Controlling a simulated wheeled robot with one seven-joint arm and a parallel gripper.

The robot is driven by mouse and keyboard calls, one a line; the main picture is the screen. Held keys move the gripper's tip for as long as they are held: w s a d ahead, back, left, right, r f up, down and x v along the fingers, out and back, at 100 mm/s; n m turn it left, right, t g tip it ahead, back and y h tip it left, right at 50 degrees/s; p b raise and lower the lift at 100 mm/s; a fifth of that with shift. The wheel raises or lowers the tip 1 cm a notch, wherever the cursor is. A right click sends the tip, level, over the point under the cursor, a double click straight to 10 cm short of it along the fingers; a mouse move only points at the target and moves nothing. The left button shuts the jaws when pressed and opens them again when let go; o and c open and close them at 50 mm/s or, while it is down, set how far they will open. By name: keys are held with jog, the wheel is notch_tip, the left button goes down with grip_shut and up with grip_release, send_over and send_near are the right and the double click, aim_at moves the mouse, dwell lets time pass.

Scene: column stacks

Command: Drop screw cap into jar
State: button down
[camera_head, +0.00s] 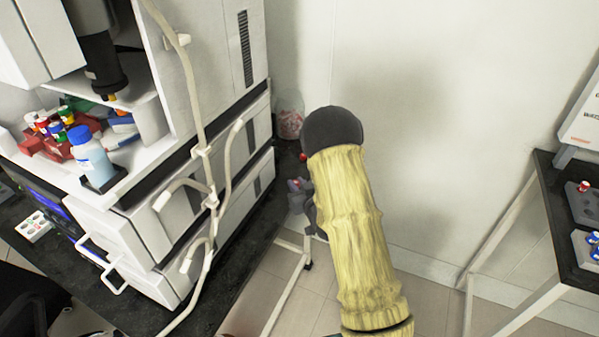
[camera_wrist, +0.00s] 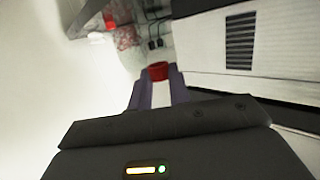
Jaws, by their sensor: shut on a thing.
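My gripper (camera_wrist: 158,76) is shut on a small red screw cap (camera_wrist: 158,70), held between the tips of its two purple fingers. In the head view my gripper (camera_head: 299,185) is partly hidden behind my arm, beside the instrument stack. The clear jar (camera_head: 289,120) stands on the dark bench at the back, near the wall, with reddish contents. In the wrist view the jar (camera_wrist: 126,36) is at the top, beyond the held cap and apart from it. Its rim is hard to make out.
The white instrument stack (camera_head: 180,220) stands close to the left of my gripper. A blue-capped bottle (camera_head: 90,155) stands on the stack's shelf. The white wall (camera_head: 430,110) is behind my arm. A second table (camera_head: 560,215) is at right.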

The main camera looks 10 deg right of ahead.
jog(key=s+f+m+h+b, duration=0.1)
jog(key=s+f+b, duration=0.1)
jog(key=f, duration=0.6)
jog(key=s+d+f+h+b, duration=0.1)
jog(key=s+f+b, duration=0.1)
jog(key=f+b, duration=0.2)
jog(key=s+f+m+h+b, duration=0.1)
jog(key=f+b, duration=0.3)
jog(key=f, duration=0.7)
jog(key=shift+s+d+f+m+h, duration=0.3)
jog(key=shift+s+d+f, duration=0.05)
jog(key=shift+s, duration=0.2)
